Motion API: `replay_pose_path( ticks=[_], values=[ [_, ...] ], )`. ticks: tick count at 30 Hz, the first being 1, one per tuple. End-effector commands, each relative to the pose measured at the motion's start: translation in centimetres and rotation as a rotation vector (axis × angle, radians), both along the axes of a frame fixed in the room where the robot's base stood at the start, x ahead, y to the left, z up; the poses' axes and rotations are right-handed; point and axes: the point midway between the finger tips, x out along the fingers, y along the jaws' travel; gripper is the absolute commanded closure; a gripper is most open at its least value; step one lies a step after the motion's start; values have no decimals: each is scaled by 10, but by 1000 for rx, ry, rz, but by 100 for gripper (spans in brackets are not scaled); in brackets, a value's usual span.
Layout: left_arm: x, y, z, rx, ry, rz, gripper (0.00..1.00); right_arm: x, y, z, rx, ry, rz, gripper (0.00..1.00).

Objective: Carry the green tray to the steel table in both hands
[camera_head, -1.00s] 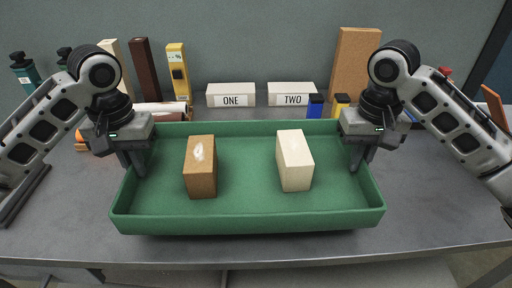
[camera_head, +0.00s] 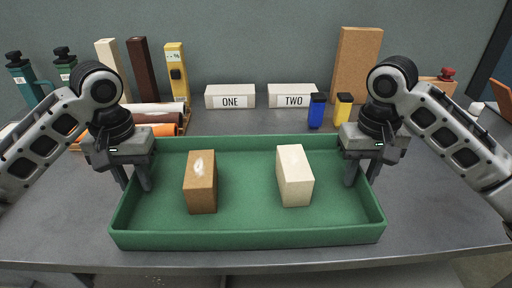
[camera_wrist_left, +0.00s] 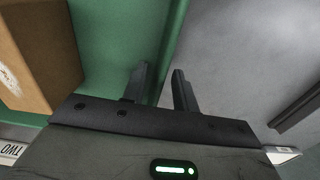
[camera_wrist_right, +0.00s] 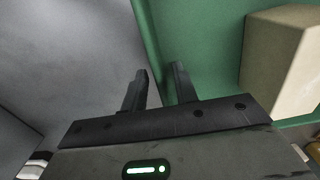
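The green tray (camera_head: 250,238) is level in front of me over the grey metal table (camera_head: 60,240). It holds a brown block (camera_head: 201,185) on the left and a cream block (camera_head: 295,178) on the right. My left gripper (camera_head: 133,182) has one finger inside and one outside the tray's left wall, which also shows in the left wrist view (camera_wrist_left: 172,45). My right gripper (camera_head: 362,178) straddles the right wall the same way. Whether the tray's underside touches the table is hidden.
Blocks labelled ONE (camera_head: 230,97) and TWO (camera_head: 292,96) stand behind the tray. A blue bottle (camera_head: 316,112) and a yellow one (camera_head: 343,112) stand at back right. Rolls (camera_head: 155,115) lie at back left. The table's front edge is just before the tray.

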Motion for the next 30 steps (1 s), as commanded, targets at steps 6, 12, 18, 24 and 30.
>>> replay_pose_path(
  ticks=[6,12,18,24,30],
  values=[
    [1,0,13,1,-5,-1,71,0,0,0,1,0,1,71],
    [1,1,50,2,-9,1,71,0,1,0,1,0,1,71],
    [1,1,89,1,-6,2,71,0,1,0,1,0,1,71],
    [0,0,113,1,-2,1,71,0,1,0,1,0,1,71],
    [0,0,121,0,0,1,71,0,0,6,1,-2,1,71]
  ],
)
